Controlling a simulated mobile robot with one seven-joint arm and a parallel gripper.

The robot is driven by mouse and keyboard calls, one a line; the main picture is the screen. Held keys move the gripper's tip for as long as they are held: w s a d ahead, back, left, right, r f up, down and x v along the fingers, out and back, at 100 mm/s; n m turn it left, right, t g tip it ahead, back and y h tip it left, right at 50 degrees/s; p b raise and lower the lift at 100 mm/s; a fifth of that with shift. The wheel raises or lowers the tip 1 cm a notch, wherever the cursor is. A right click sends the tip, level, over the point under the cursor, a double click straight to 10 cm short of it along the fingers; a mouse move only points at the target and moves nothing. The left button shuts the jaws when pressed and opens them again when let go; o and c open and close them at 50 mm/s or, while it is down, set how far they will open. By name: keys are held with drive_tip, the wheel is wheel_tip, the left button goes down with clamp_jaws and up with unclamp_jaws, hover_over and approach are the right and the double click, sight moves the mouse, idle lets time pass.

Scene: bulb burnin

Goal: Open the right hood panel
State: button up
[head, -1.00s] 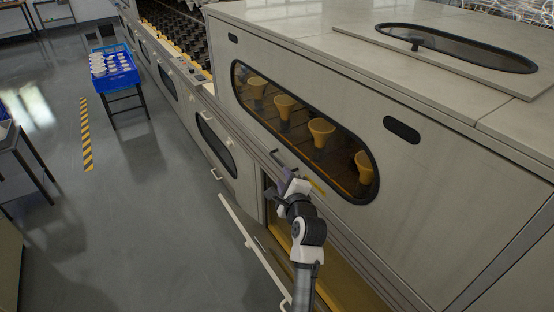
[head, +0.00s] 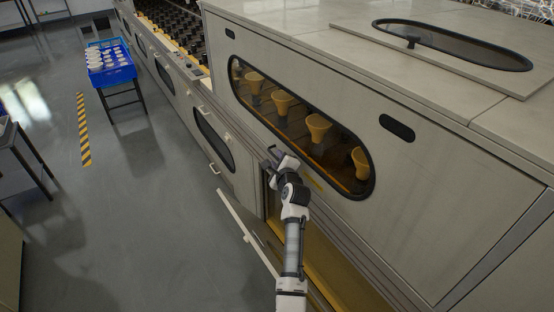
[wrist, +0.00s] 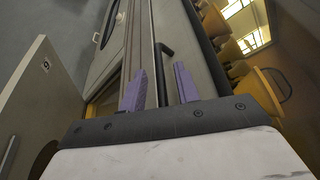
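The right hood panel (head: 410,175) is a large pale grey panel with a long oval window (head: 300,118), and it looks closed. Its dark bar handle runs along the lower edge; in the wrist view the handle (wrist: 167,48) lies ahead, in line with the gap between my fingers. My gripper (head: 275,155) is at this lower edge in the head view. In the wrist view its two purple fingers (wrist: 160,86) are spread apart with the dark bar showing between them. I cannot tell whether either finger touches the handle.
A lower door (head: 246,232) stands open below the hood, left of my arm; it also shows in the wrist view (wrist: 30,95). Several amber cups show behind the window. A blue crate (head: 110,70) stands on a stand at the far left. The grey floor between is clear.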

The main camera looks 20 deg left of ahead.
drive_tip(key=shift+w+a+f, duration=0.1)
drive_tip(key=shift+w+a, duration=0.1)
drive_tip(key=shift+w, duration=0.05)
drive_tip(key=shift+c, duration=0.3)
clamp_jaws()
drive_tip(key=shift+s, duration=0.1)
